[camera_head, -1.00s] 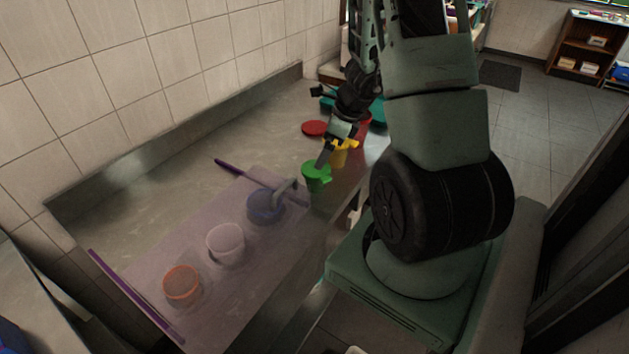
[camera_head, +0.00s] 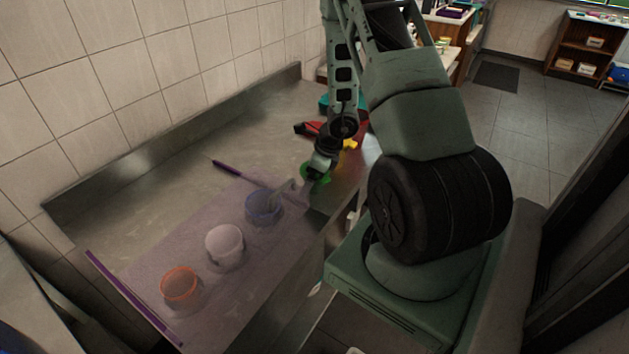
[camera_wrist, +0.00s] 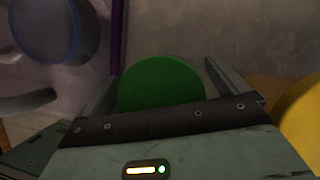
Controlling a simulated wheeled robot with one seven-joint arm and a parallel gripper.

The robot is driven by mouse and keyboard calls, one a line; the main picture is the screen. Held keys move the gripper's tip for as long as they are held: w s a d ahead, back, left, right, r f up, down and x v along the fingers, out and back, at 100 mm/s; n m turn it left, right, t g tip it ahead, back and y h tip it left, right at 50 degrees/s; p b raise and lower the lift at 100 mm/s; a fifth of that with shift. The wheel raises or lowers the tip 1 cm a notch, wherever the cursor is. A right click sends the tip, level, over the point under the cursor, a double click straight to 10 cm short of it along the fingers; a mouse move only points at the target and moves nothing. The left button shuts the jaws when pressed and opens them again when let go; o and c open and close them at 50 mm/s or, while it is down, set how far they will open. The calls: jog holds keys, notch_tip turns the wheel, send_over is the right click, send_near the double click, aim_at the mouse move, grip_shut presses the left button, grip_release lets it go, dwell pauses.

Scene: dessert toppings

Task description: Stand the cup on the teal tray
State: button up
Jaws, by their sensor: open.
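Three translucent cups stand on a purple-edged mat (camera_head: 150,245): an orange one (camera_head: 180,288), a whitish one (camera_head: 225,245) and a blue one (camera_head: 263,207). I cannot tell which is the task's cup. A teal tray (camera_head: 326,104) shows partly at the far end of the counter, behind my arm. My gripper (camera_wrist: 162,68) is open, with its fingers on either side of a green round-topped container (camera_wrist: 160,84). In the head view, the green container (camera_head: 320,179) is mostly covered by my wrist. Contact between fingers and container is not clear.
A yellow container (camera_head: 350,144) stands just beyond the green one, with red (camera_head: 360,122) behind it. A grey curved piece (camera_head: 287,187) is beside the blue cup. A tiled wall bounds the counter's left; the counter (camera_head: 190,145) between is bare.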

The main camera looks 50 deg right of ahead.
jog(key=shift+c, duration=0.3)
jog(key=c, duration=1.1)
jog(key=shift+o, duration=0.2)
